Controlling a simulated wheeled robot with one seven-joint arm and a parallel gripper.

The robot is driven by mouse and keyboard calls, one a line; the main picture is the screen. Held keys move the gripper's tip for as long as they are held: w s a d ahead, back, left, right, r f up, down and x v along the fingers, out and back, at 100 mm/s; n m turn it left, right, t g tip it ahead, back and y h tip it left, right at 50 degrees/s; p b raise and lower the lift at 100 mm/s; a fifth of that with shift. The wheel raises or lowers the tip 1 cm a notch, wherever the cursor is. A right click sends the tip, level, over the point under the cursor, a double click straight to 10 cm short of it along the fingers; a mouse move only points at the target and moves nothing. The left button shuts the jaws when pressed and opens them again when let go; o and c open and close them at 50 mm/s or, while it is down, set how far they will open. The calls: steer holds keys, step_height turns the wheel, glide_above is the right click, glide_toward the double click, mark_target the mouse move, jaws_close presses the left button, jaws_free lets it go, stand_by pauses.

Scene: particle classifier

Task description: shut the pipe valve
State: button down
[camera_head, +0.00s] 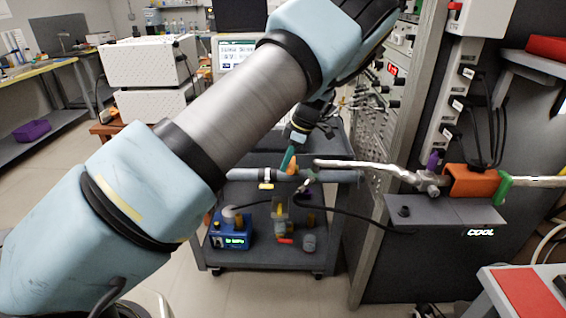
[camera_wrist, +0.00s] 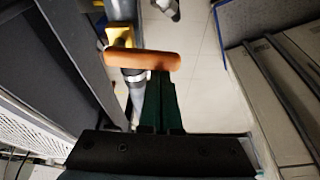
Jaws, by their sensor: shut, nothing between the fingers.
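The pipe valve has an orange bar handle (camera_wrist: 143,60) and a yellow body (camera_wrist: 119,36) in the wrist view. In that picture the handle lies crosswise to the grey pipe (camera_wrist: 121,10). My gripper (camera_wrist: 161,80) is shut and empty, its green fingertips right at the handle's right half. I cannot tell whether they touch it. In the head view my gripper (camera_head: 287,167) points down at the grey pipe (camera_head: 340,176), with a small orange part (camera_head: 292,170) by its tips. My arm covers the pipe's left part.
A dark cart (camera_head: 262,258) stands beneath the pipe, with a blue device (camera_head: 230,230) on its lower shelf. An instrument rack (camera_head: 385,130) rises to the right. A shelf marked COOL (camera_head: 450,210) juts out below an orange clamp (camera_head: 473,181).

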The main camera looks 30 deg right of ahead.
steer(key=shift+s+d, duration=0.2)
stand_by(0.3)
stand_by(0.3)
